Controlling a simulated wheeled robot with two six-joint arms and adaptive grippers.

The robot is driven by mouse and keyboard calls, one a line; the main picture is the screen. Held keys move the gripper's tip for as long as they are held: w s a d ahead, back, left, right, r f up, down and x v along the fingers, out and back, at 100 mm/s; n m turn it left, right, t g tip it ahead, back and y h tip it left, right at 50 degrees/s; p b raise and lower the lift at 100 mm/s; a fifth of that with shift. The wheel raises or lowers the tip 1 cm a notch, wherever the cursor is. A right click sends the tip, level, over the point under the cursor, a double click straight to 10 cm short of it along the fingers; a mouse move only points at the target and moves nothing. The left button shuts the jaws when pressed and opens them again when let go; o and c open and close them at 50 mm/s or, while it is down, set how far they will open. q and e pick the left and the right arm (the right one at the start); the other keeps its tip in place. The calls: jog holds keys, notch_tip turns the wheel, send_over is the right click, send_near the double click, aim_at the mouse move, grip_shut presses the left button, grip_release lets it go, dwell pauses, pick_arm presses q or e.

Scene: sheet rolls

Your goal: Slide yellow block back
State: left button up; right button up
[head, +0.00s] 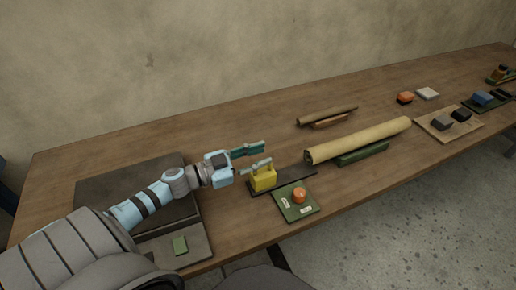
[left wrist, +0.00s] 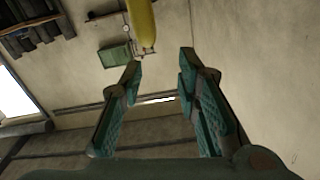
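The yellow block (head: 263,181) stands on a dark narrow track (head: 298,181) near the table's front edge, at the track's left end. My left gripper (head: 258,156) comes in from the left, level, just above and behind the block. Its fingers are spread with nothing between them; the nearer finger overlaps the block's top in the head view, and I cannot tell if it touches. The left wrist view also shows the open fingers (left wrist: 158,85). A yellow rounded shape hangs at that view's top; I cannot tell what it is. My right gripper is not in view.
A green plate with an orange knob (head: 299,195) lies in front of the track. A long tan roll (head: 358,139) lies to the right, a thinner brown roll (head: 327,115) behind. A dark flat panel (head: 118,188) is at left. The table behind the block is clear.

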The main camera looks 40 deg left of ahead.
pick_arm(q)
notch_tip(320, 180, up, 6)
dwell(0.5)
